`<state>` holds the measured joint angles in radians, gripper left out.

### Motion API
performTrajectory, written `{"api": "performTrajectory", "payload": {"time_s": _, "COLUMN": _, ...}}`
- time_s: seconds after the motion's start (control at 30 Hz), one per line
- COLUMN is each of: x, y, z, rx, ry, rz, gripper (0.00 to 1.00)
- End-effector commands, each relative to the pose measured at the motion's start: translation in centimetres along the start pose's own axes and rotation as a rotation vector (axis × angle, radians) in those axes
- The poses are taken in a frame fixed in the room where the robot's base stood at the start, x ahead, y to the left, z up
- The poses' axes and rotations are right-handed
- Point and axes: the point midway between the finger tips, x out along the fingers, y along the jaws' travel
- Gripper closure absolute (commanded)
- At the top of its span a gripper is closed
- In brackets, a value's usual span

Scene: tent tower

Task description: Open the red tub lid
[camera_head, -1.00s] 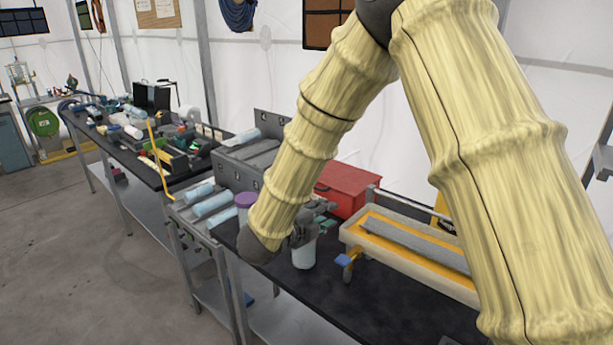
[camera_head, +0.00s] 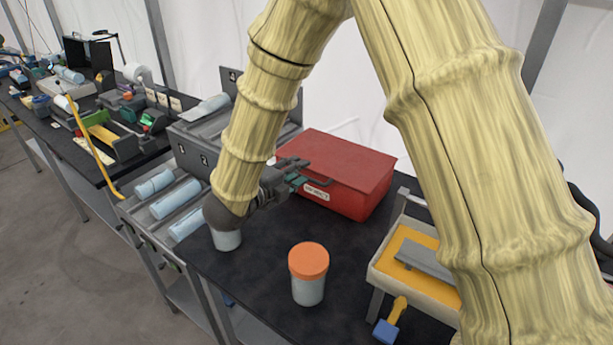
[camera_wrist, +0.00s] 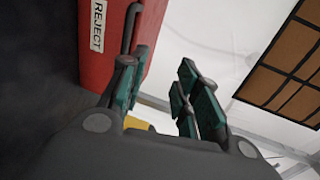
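The red tub (camera_head: 345,200) stands on the black bench with its red lid (camera_head: 340,155) down. A dark handle (camera_head: 319,183) and a white label are on its near side. My gripper (camera_head: 300,172) is at the tub's near left side, by the handle. In the wrist view the tub (camera_wrist: 108,60) fills the upper left, with the label reading REJECT. My gripper (camera_wrist: 160,85) is open there, its green-padded fingers apart with nothing seen between them. The dark handle (camera_wrist: 132,25) lines up with the left finger; I cannot tell whether they touch.
An orange-lidded jar (camera_head: 308,275) stands on the bench in front of the tub. Another jar (camera_head: 227,240) is partly hidden under my wrist. A tray with an orange inside (camera_head: 412,240) is at the right. A rack with blue rolls (camera_head: 175,200) is at the left.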

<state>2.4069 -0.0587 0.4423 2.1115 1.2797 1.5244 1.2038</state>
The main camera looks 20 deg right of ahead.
Motion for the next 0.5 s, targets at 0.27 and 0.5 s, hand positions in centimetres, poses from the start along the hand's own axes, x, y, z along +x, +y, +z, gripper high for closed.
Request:
{"api": "performTrajectory", "payload": {"time_s": 0.27, "x": 2.3, "y": 4.5, "z": 1.7, "rx": -0.019, "ry": 0.005, "rz": 0.015, "gripper": 0.68}}
{"api": "performTrajectory", "payload": {"time_s": 0.5, "x": 4.7, "y": 6.5, "z": 2.2, "rx": -0.021, "ry": 0.008, "rz": 0.019, "gripper": 0.68}}
